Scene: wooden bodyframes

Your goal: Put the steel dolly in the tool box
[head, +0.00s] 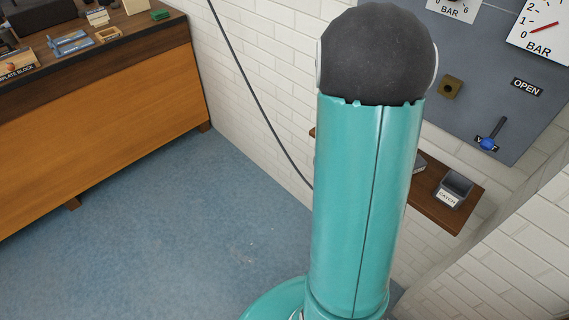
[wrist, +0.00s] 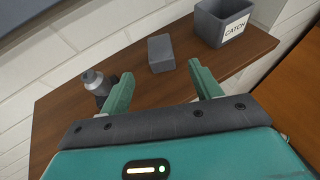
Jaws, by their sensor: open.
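My gripper (wrist: 160,74) is open over a small wooden shelf in the wrist view. A plain grey block (wrist: 160,54), which looks like the steel dolly, lies on the shelf just beyond the gap between the fingertips. It appears apart from both fingers. In the head view the block (head: 420,164) shows only partly, behind my arm. I cannot pick out the tool box for certain. A dark box-like thing (head: 35,13) is cut off at the top left of the head view, on the workbench. My gripper is hidden in the head view.
A grey bin labelled CATCH (wrist: 222,22) stands on the shelf (wrist: 65,120) right of the block. A silver-topped dark fitting (wrist: 97,82) stands beside the left finger. The gauge panel (head: 475,60) is above. The workbench (head: 110,90) is at left; the blue floor between is clear.

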